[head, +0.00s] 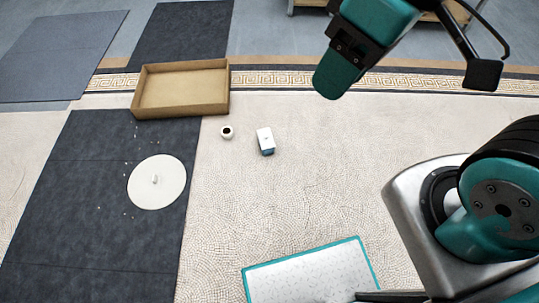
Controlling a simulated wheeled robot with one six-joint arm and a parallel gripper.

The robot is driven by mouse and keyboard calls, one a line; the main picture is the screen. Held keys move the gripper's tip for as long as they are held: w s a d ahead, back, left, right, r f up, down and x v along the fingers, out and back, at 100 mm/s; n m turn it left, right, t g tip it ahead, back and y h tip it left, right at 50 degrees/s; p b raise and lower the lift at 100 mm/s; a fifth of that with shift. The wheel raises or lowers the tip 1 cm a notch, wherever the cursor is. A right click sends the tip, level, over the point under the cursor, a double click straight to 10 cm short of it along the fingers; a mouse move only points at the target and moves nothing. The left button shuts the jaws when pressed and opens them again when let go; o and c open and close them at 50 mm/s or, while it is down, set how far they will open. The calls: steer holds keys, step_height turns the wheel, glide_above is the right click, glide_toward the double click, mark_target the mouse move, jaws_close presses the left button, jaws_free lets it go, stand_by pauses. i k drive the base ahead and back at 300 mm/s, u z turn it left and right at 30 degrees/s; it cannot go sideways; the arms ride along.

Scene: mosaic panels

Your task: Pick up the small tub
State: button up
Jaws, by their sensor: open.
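The small tub (226,132) is a tiny white round pot with a dark opening. It stands upright on the pale mosaic floor, below the right corner of the brown tray and just right of the dark panel's edge. My gripper (410,76) seems to be the teal and black end at the top right, partly cut off by the picture's edge. It is open, with nothing seen in it, and appears well apart from the tub.
A small white and blue box (265,141) stands close right of the tub. A brown open tray (138,93) lies behind. A white round lid-like disc (142,189) is on the dark panel (85,225), among small chips. A teal-edged board (310,275) lies in front.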

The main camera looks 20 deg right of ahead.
mark_target(268, 152)
steer(key=z, duration=0.2)
steer(key=i, duration=1.1)
steer(key=u, duration=0.85)
